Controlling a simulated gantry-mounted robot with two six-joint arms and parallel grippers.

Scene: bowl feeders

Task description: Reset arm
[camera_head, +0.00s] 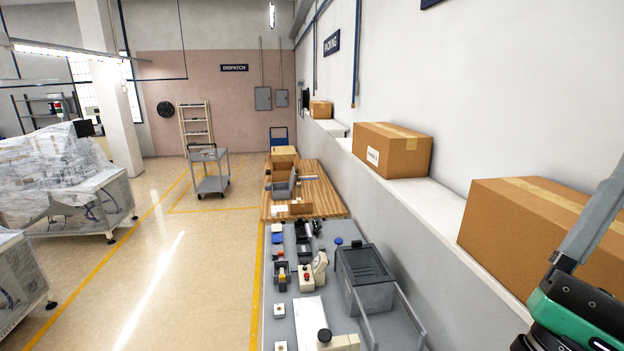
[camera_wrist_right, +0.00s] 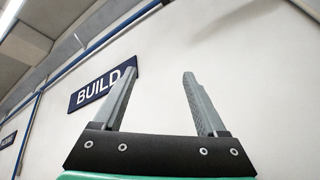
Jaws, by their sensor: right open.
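My right gripper (camera_wrist_right: 158,88) is open and empty in the right wrist view. Its two grey fingers stand apart, with the white wall and a blue BUILD sign (camera_wrist_right: 100,90) behind them. In the head view, part of my right arm, green and black with a grey finger (camera_head: 592,225), shows at the lower right edge, in front of a cardboard box (camera_head: 500,225). My left gripper is not in either view.
A grey workbench (camera_head: 312,290) with small devices and a dark grey bin (camera_head: 365,275) stands below. Cardboard boxes, including a middle one (camera_head: 405,150), sit on the wall ledge (camera_head: 440,205).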

